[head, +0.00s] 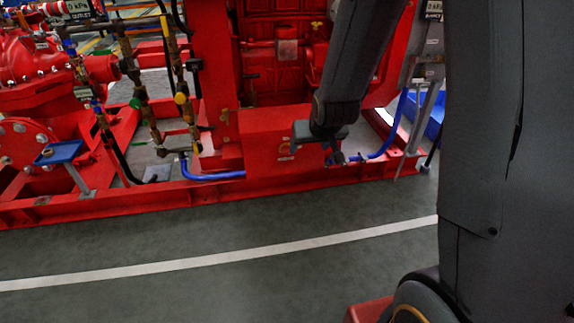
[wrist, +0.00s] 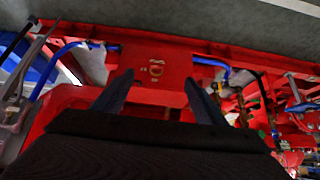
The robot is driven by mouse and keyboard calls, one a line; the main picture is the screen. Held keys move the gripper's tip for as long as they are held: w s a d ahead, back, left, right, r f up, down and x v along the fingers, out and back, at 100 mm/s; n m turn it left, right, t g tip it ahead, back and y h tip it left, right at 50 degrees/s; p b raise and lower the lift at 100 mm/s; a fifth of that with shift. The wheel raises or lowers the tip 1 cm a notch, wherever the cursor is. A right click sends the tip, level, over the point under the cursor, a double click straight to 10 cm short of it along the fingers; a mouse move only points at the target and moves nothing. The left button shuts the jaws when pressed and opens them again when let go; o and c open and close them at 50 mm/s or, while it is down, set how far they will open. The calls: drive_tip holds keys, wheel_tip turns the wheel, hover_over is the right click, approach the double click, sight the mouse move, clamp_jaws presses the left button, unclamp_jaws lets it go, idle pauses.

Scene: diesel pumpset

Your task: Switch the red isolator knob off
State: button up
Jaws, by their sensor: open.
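A small round red fitting with a pale surround, which looks like the isolator knob (head: 286,148), is on the front face of the red box (head: 255,135) low on the pumpset. In the wrist view the knob (wrist: 156,69) shows between and beyond my two fingertips. Its handle position is too small to tell. My gripper (wrist: 159,80) is open and empty, with its dark fingers on either side of the knob in that view. In the head view my gripper (head: 334,156) hangs just right of the knob. I cannot tell the exact gap, but no contact shows.
The red base rail (head: 120,208) runs along the front of the pumpset. Blue hoses (head: 213,177) lie on either side of the box. A small blue plate on a post (head: 58,152) stands at left. The grey floor (head: 230,250) with its white line is clear.

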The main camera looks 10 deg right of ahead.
drive_tip(key=w+f+t+b, duration=0.5)
drive_tip(key=w+f+b, duration=0.8)
drive_tip(key=w+f, duration=0.25)
drive_tip(key=t+b, duration=0.6)
drive_tip(key=b, duration=0.7)
approach(288, 153)
drive_tip(key=w, duration=0.2)
drive_tip(key=shift+w+r+b, duration=0.2)
drive_tip(key=shift+w+b, duration=1.85)
drive_tip(key=shift+w, duration=1.6)
drive_tip(key=shift+c, duration=0.5)
drive_tip(key=c, duration=1)
drive_tip(key=shift+o, duration=0.2)
